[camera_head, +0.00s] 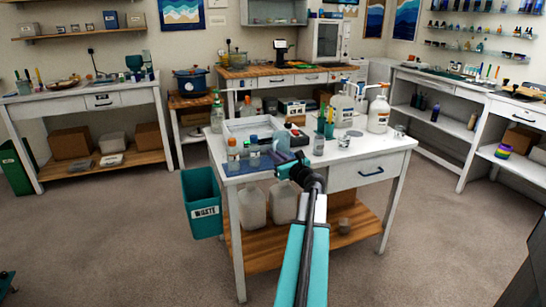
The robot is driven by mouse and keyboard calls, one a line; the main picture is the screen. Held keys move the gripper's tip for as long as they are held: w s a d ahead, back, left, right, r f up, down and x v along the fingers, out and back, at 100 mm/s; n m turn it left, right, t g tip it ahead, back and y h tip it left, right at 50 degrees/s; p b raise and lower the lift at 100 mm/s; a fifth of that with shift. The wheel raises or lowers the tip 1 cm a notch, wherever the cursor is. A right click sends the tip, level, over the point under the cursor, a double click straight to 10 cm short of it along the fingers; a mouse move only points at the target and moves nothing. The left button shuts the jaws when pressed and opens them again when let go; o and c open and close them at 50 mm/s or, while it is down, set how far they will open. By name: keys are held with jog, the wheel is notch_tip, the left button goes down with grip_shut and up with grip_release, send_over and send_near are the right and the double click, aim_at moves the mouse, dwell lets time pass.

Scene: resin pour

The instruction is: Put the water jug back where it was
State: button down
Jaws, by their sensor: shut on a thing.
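My gripper (284,166) is at the front edge of the white worktable (352,155), low over its top. Its fingertips are small and dark, and partly covered by my wrist. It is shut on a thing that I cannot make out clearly. A small bluish object (281,143) shows just beyond the fingers; I cannot tell whether it is the held thing. Two pale translucent jugs stand on the wooden lower shelf: a left jug (252,207) and a right jug (283,203), partly hidden by my arm. I cannot tell which thing is the water jug.
Orange-capped bottles (233,156) stand left of my gripper, by a clear tray (250,128). White pump bottles (378,113) and a green cup (325,126) stand farther right. A teal waste bin (201,203) hangs at the table's left side. The table's front right top is clear.

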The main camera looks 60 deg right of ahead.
jog(key=shift+f, duration=0.15)
jog(key=c, duration=1.9)
grip_release()
jog(key=shift+o, duration=0.2)
jog(key=shift+r, duration=0.2)
jog(key=v, duration=1.2)
jog(key=shift+s+a, duration=0.1)
